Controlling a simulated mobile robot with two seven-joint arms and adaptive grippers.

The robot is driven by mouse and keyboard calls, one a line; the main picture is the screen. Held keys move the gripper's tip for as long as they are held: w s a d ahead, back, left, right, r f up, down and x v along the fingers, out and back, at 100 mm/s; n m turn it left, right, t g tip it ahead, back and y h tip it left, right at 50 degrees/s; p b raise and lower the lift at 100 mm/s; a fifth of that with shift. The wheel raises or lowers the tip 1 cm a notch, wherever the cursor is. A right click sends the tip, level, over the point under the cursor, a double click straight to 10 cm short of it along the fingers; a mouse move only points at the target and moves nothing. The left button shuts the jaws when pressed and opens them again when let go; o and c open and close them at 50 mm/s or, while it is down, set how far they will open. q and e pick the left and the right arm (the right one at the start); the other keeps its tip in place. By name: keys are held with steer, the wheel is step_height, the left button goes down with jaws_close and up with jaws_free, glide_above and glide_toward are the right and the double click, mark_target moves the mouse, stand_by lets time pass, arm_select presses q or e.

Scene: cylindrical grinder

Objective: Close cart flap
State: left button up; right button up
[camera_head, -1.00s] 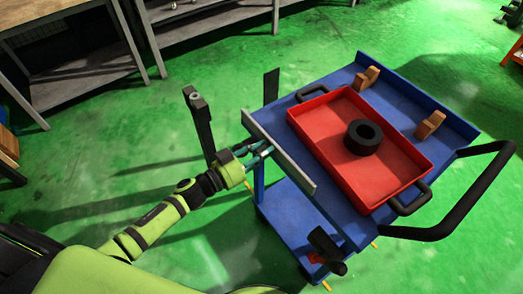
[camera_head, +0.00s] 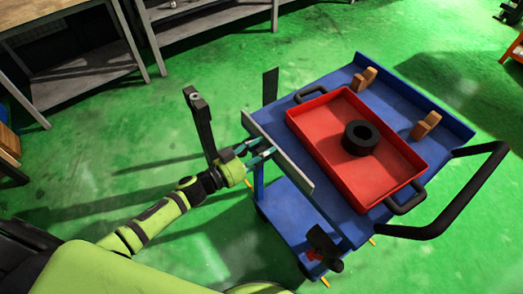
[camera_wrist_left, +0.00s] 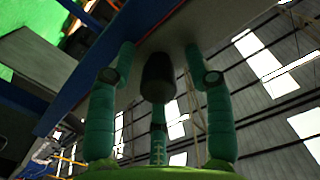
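The cart (camera_head: 325,82) is blue. Its flap (camera_head: 286,160) is a long grey plate along the left side of the cart top, seen as a narrow strip; its exact tilt is hard to tell. My left gripper (camera_head: 263,156) is at the outer side of the flap, near its middle, with fingertips at or very close to it. My right gripper is not in view.
A red tray (camera_head: 322,150) with a black ring (camera_head: 361,138) sits on the cart, beside wooden blocks (camera_head: 425,125). A black push handle (camera_head: 470,200) sticks out at the right. Metal shelving (camera_head: 85,80) stands at the back left. Green floor around the cart is mostly clear.

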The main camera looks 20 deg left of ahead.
arm_select(q)
steer(key=shift+s, duration=0.1)
steer(key=v, duration=1.2)
steer(key=shift+f, duration=0.15)
steer(key=s+a+f+n+g+y, duration=0.1)
steer(key=s+a+f+n+y, duration=0.15)
steer(key=f, duration=0.55)
steer(key=s+a+f+n+g+y, duration=0.1)
steer(key=a+f+n+y, duration=0.15)
steer(key=f, duration=0.55)
steer(key=s+a+f+n+g+y, duration=0.1)
steer(key=s+a+f+y, duration=0.2)
steer(key=f, duration=0.5)
steer(key=s+d+f+g, duration=0.2)
steer(key=s+f, duration=0.3)
steer(key=s, duration=0.3)
steer(key=s+d+f+n+g+y, duration=0.1)
steer(key=s+f+g, duration=0.3)
steer(key=s, duration=0.5)
steer(key=s+d+f+n+g+y, duration=0.1)
steer(key=s+d+f+g, duration=0.2)
steer(key=s+f, duration=0.4)
steer(key=shift+s+f+g, duration=0.4)
steer(key=shift+s, duration=0.4)
steer(key=shift+d, duration=0.1)
